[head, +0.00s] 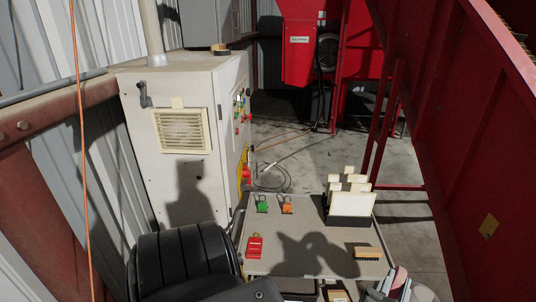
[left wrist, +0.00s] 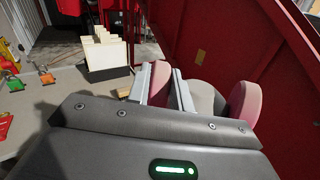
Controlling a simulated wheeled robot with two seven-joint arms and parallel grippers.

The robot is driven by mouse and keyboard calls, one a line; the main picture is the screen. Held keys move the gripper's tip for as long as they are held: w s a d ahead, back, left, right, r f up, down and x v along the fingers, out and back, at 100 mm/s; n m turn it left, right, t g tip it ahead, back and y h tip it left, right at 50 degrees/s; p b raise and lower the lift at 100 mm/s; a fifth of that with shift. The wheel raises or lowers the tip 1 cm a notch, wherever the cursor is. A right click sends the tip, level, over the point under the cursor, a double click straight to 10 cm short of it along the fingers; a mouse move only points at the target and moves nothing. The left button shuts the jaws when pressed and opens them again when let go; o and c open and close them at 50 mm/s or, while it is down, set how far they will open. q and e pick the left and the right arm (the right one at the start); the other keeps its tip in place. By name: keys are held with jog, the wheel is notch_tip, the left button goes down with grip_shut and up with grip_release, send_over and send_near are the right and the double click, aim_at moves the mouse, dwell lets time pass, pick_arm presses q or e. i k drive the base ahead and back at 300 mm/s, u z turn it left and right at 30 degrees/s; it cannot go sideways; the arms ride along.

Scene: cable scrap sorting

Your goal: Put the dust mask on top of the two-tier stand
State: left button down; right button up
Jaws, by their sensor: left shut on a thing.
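The dust mask has a grey body and round pink filter discs. It shows in the left wrist view (left wrist: 246,100) and partly at the lower right of the head view (head: 422,294). My left gripper (head: 397,283) is shut on it: in the left wrist view the two grey fingers (left wrist: 167,86) stand on either side of one pink disc. The mask is at the right front of the grey table; whether it touches anything is hidden. I cannot identify the two-tier stand for certain in either view. My right gripper is not in view.
The grey tabletop (head: 300,258) holds a green padlock (head: 262,204), an orange padlock (head: 286,205), a red tag (head: 255,246), a brush (head: 368,253) and a black rack of pale cards (head: 350,208). A large red machine wall (head: 475,130) rises at right. The table's middle is clear.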

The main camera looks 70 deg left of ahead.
aim_at(291, 243)
jog(key=k, duration=0.85)
jog(key=u, duration=0.1)
